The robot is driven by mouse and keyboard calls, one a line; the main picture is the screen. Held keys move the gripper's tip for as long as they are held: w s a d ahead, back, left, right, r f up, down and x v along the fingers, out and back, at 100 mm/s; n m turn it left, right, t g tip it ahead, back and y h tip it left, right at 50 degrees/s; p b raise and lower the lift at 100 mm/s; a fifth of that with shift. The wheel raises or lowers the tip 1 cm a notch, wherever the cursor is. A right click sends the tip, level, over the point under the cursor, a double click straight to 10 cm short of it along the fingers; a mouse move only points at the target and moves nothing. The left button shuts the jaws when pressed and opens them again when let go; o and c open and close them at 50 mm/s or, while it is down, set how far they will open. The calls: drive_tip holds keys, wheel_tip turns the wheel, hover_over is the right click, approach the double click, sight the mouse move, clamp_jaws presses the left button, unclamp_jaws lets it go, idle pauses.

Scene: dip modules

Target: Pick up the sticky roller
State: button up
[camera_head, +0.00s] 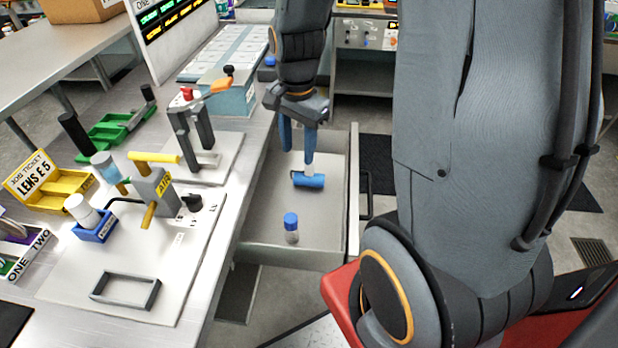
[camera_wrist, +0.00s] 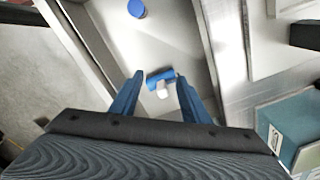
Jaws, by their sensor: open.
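The sticky roller has a blue cylinder (camera_head: 308,180) and a pale handle end, and lies in the open drawer (camera_head: 262,228). In the wrist view the roller (camera_wrist: 160,76) shows between and beyond my fingertips, its white end pointing towards my gripper. My gripper (camera_head: 297,150) hangs over the drawer, pointing down, with its two blue fingers apart and nothing held. In the wrist view the fingers (camera_wrist: 159,82) stand on either side of the roller. I cannot tell the exact height between fingertips and roller. One finger partly hides the handle in the head view.
A small blue-capped bottle (camera_head: 291,226) stands in the drawer nearer the front; its cap (camera_wrist: 136,8) shows in the wrist view. The drawer walls stand close around my gripper. The workbench (camera_head: 190,275) with fixtures lies to the left. The drawer floor around the roller is mostly clear.

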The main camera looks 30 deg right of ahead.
sight(309, 172)
drive_tip(key=w+d+f+m, duration=0.1)
drive_tip(key=m, duration=0.2)
drive_tip(key=w+d+f+m, duration=0.2)
drive_tip(key=m, duration=0.2)
drive_tip(key=w+d+f+m, duration=0.1)
drive_tip(key=w+d+m, duration=0.1)
drive_tip(key=m, duration=0.1)
drive_tip(key=shift+f+m+g+b, duration=0.15)
drive_tip(key=shift+m+g+b, duration=0.15)
drive_tip(key=shift+w+d+f+m, duration=0.2)
drive_tip(key=shift+w+f+m, duration=0.15)
drive_tip(key=shift+m, duration=0.25)
drive_tip(key=shift+s+d+f+p, duration=0.15)
drive_tip(key=shift+f+p, duration=0.4)
drive_tip(key=shift+f, duration=1)
drive_tip(key=shift+s+f+p, duration=0.15)
drive_tip(key=shift+f+p, duration=0.4)
drive_tip(key=shift+f, duration=1.7)
clamp_jaws()
